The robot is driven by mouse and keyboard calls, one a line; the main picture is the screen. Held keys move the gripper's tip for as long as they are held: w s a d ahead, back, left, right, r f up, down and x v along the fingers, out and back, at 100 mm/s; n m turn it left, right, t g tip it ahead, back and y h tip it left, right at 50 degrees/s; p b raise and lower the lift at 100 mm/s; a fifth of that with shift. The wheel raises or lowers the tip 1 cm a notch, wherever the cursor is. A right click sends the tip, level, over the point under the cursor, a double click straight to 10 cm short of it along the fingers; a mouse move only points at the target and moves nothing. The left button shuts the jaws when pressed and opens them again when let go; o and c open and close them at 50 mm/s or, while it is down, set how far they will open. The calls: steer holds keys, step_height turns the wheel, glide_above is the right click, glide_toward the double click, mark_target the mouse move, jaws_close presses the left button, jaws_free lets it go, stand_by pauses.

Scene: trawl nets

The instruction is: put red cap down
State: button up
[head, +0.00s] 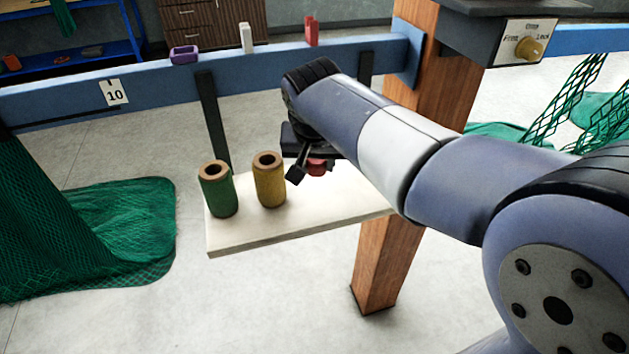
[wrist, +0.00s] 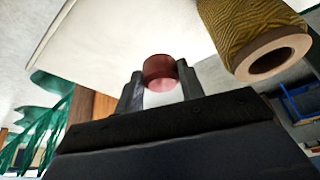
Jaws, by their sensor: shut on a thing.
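The red cap (wrist: 160,72) is between the two fingers of my gripper (wrist: 160,90) in the wrist view. My gripper is shut on it. In the head view, the red cap (head: 317,167) shows partly below my gripper (head: 306,172), over the cream shelf board (head: 290,228). My arm hides part of the gripper and cap. Whether the cap touches the board cannot be told.
A yellow twine spool (head: 269,180) stands on the board just left of my gripper, with a green spool (head: 218,188) farther left. A blue rail (head: 150,83) behind holds a purple holder (head: 184,54), a white piece (head: 246,38) and a red piece (head: 312,31). A wooden post (head: 385,262) stands right.

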mark_target(316, 175)
steer(key=shift+f, duration=2.5)
steer(key=shift+f+b, duration=0.15)
steer(key=shift+b, duration=0.2)
steer(key=o, duration=1)
steer(key=shift+r, duration=0.3)
steer(key=p+v, duration=0.1)
steer(key=v, duration=1)
steer(key=shift+s+r, duration=0.2)
steer(key=shift+r, duration=0.15)
